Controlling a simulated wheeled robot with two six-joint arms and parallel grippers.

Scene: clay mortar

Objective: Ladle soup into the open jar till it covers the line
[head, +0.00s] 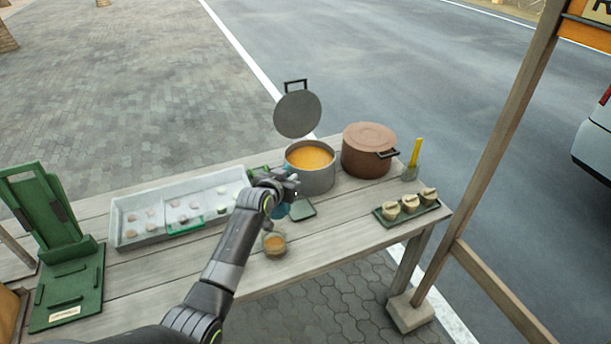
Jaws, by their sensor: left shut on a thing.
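A grey pot (312,180) of orange soup (309,157) stands open near the table's back edge, its round grey lid (298,114) upright behind it. A small clear open jar (273,248) with orange-brown contents stands nearer the front edge; its line is too small to make out. My left gripper (290,184) is just left of the pot, behind the jar, and shut on a bluish thing (282,210), likely the ladle, mostly hidden by the gripper. The ladle's bowl cannot be made out. My right gripper is not in view.
A small dark green-grey square (302,210) lies right of the jar. A pale tray (130,215) and green stand (65,260) are left.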

